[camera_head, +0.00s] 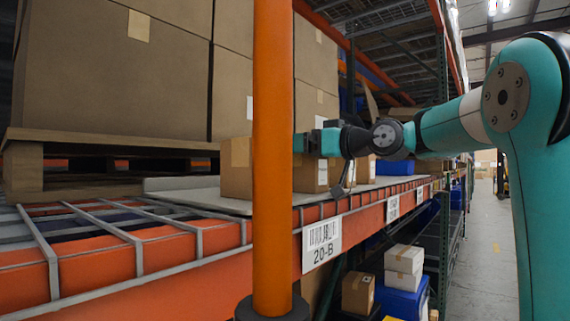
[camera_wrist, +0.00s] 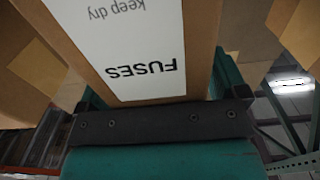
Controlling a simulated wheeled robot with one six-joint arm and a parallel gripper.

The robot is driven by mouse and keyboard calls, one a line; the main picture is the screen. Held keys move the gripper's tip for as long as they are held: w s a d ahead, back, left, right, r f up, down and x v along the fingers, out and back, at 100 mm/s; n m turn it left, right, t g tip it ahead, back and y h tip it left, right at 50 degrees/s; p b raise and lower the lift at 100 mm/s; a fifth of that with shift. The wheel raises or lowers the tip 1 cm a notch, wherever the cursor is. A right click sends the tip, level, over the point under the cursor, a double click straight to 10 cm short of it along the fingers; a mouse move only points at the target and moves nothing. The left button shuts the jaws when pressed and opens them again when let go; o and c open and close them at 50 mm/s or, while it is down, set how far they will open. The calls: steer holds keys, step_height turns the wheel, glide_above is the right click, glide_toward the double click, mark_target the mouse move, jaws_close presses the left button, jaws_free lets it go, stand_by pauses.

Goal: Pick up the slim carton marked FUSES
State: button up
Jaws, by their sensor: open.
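The slim carton marked FUSES (camera_wrist: 198,30) fills the upper middle of the wrist view. Its white label reads upside down, with "keep dry" printed above FUSES. My gripper (camera_wrist: 158,90) is open, with one teal finger on each side of the carton; I cannot tell whether they touch it. In the head view my gripper (camera_head: 312,143) is at shelf height, just right of the orange post and over a group of cartons. I cannot tell there which carton is the FUSES one, as no such label shows.
An orange post (camera_head: 272,130) stands in front of the shelf and hides part of the cartons. A brown carton (camera_head: 236,178) sits left of it on a pale board. Large boxes (camera_head: 110,65) stand on a pallet behind. The orange shelf beam (camera_head: 190,275) runs along the front.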

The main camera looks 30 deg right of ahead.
steer(key=shift+s+d, duration=0.15)
steer(key=shift+a, duration=0.25)
steer(key=c, duration=1.2)
steer(key=shift+r, duration=0.15)
